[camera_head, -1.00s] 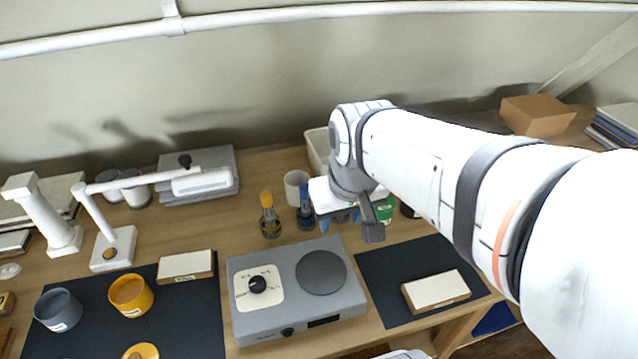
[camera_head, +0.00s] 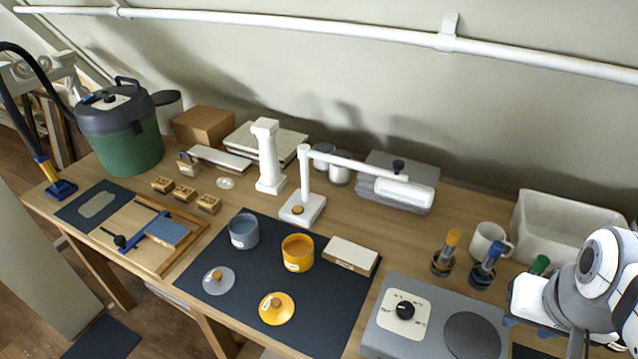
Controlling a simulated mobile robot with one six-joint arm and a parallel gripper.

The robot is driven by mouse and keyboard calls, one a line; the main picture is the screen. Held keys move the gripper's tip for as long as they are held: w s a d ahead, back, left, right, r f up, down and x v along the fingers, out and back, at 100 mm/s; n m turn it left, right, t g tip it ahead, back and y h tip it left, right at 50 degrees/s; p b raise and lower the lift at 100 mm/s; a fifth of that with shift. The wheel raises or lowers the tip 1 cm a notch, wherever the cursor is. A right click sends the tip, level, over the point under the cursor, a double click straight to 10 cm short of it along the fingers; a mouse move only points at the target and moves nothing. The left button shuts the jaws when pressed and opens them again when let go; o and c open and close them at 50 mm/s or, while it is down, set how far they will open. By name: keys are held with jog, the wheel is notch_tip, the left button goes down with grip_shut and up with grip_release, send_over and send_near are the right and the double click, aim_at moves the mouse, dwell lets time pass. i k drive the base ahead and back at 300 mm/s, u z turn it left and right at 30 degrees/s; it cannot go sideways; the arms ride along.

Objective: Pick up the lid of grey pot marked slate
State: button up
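A grey pot (camera_head: 243,231) stands open on the dark mat, with a small white label low on its side that is too small to read. A grey lid with a wooden knob (camera_head: 218,281) lies flat on the mat in front of it. A yellow pot (camera_head: 297,253) stands to the right, and its yellow lid (camera_head: 277,308) lies in front of it. My gripper (camera_head: 560,328) is at the lower right, beyond the hotplate and far from the grey lid.
A white desk lamp (camera_head: 302,208) and a white column (camera_head: 268,158) stand behind the pots. A small white-topped block (camera_head: 351,255) lies right of the yellow pot. A grey hotplate (camera_head: 384,343) stands at the right. A wooden tray (camera_head: 150,258) lies left of the mat.

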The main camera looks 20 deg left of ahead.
aim_at(218, 280)
jog(key=u, duration=0.4)
jog(key=k, duration=1.05)
jog(key=u, duration=0.7)
jog(key=i, duration=0.85)
jog(key=u, duration=0.4)
